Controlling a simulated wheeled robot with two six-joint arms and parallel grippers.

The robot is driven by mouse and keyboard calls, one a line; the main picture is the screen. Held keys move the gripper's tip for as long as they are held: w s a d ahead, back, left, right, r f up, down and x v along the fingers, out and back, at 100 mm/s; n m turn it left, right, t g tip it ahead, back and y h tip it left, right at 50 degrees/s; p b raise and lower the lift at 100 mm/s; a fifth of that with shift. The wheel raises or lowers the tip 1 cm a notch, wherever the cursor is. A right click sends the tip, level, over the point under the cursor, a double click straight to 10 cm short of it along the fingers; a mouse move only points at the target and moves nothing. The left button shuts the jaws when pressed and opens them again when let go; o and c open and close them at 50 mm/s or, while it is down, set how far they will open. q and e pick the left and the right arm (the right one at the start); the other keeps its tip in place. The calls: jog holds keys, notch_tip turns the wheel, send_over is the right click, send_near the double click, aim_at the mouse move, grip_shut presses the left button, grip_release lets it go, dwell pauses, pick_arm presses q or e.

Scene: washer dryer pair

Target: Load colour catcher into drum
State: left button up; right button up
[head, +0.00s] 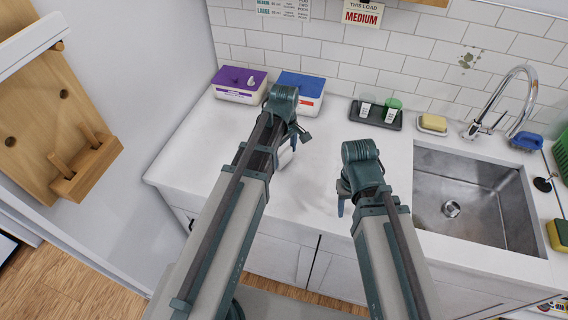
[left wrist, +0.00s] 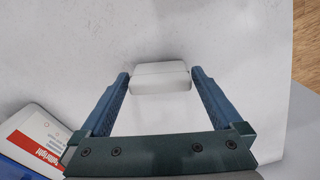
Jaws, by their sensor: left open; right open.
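A small white block (left wrist: 160,78), seemingly two-part with a seam, lies on the white counter between the spread fingers of my left gripper (left wrist: 163,88). A clear gap to the fingers is hard to judge. In the head view the block (head: 286,156) is partly hidden by my left gripper (head: 294,138). I cannot read any label on it, so I cannot tell if it is the colour catcher. My right gripper (head: 343,198) is open over the counter's front edge, with nothing seen in it. No drum is in view.
A purple-lidded box (head: 239,84) and a blue-lidded box (head: 301,92) stand against the tiled wall. A wooden peg rack (head: 60,130) is at left.

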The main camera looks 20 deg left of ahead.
pick_arm(q)
jog(key=shift+f, duration=0.55)
pick_arm(e)
jog(key=shift+f, duration=0.5)
pick_arm(q)
jog(key=shift+r, duration=0.1)
pick_arm(e)
jog(key=shift+r, duration=0.1)
pick_arm(q)
jog(key=shift+c, duration=0.2)
jog(key=c, duration=1.1)
jog(key=shift+r, duration=0.15)
pick_arm(e)
jog(key=shift+r, duration=0.1)
